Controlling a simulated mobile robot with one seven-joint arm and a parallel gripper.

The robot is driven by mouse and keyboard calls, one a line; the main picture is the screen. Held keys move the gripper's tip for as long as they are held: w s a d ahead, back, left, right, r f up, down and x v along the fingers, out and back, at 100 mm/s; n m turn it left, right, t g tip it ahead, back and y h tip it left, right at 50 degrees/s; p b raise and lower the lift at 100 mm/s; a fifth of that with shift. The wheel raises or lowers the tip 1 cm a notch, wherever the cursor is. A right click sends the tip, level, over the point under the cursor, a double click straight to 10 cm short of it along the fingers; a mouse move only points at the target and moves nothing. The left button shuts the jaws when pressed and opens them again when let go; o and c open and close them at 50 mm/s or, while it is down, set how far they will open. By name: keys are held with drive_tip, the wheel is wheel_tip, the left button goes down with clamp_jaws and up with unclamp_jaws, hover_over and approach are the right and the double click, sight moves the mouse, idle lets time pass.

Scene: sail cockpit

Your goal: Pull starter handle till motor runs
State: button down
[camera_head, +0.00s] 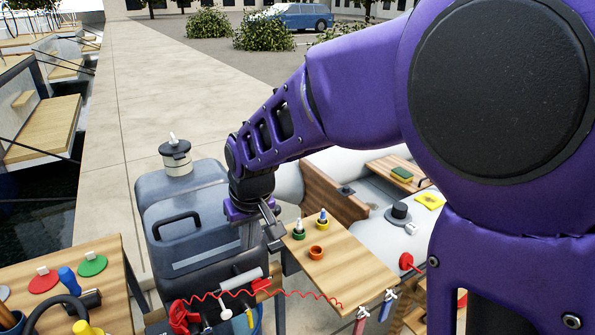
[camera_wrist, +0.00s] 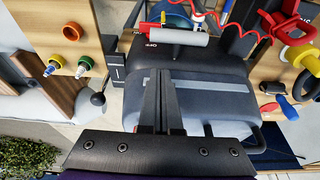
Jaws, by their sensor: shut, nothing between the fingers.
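The outboard motor (camera_head: 190,220) has a dark grey cowl with a light stripe and stands left of the middle in the head view. The cowl (camera_wrist: 212,90) fills the middle of the wrist view. A pale grey horizontal cylinder (camera_wrist: 178,38), apparently the starter handle, sits at the cowl's front; it also shows in the head view (camera_head: 240,281). My gripper (camera_head: 250,240) points down over the cowl. In the wrist view its fingers (camera_wrist: 158,74) are together and empty, apart from the handle in the picture. Any cord behind the handle is hidden.
A red coiled cord (camera_head: 290,296) runs right from the motor's front. A black-knobbed lever (camera_wrist: 97,99) stands beside the cowl. A wooden board (camera_head: 340,275) with coloured cups is at right, a wooden table (camera_head: 105,265) with tools at left. A lidded pot (camera_head: 176,160) stands behind.

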sight(248, 264)
drive_tip(key=x, duration=0.2)
drive_tip(key=s+b+x, duration=0.1)
drive_tip(key=x, duration=0.4)
drive_tip(key=shift+s+d+f+b, duration=0.1)
drive_tip(key=shift+s+f+b, duration=0.1)
drive_tip(key=shift+f+b, duration=0.2)
drive_tip(key=shift+s+d, duration=0.1)
